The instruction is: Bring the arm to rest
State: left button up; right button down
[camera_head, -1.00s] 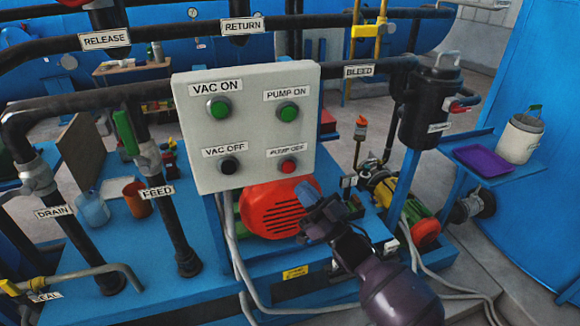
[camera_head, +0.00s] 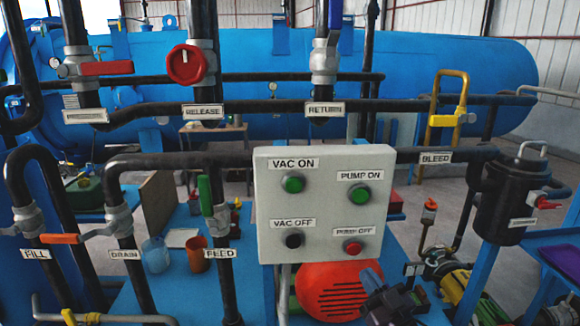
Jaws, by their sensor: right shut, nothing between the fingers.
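My right gripper (camera_head: 374,283) shows at the bottom edge of the head view, right of centre. It is shut and empty. It is in front of the red-orange motor cover (camera_head: 328,291), below the grey control panel (camera_head: 322,207), and looks apart from the panel's buttons. The rest of my right arm is below the picture. My left gripper is not in view.
The panel carries VAC ON, PUMP ON, VAC OFF and PUMP OFF buttons. Black pipes with valves surround it, including a green FEED handle (camera_head: 205,195) and a red round valve (camera_head: 185,64). A black canister (camera_head: 506,199) stands at right. A blue autoclave (camera_head: 430,68) lies behind.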

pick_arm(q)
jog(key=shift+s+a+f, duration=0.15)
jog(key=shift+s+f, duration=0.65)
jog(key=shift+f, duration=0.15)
pick_arm(e)
jog(key=s+d+f+m+g+h, duration=0.1)
jog(key=s+d+f+g+h, duration=0.2)
jog(key=s+f, duration=0.5)
jog(key=s+d+f+m+g+h, duration=0.2)
jog(key=s+d+f+g+h, duration=0.1)
jog(key=s+f, duration=0.4)
jog(key=s+d+f+m+g+h, duration=0.2)
jog(key=s+f, duration=0.6)
jog(key=s, duration=0.4)
jog(key=shift+s+d+f+g+h, duration=0.4)
jog(key=shift+d+g, duration=0.1)
jog(key=shift+d, duration=0.1)
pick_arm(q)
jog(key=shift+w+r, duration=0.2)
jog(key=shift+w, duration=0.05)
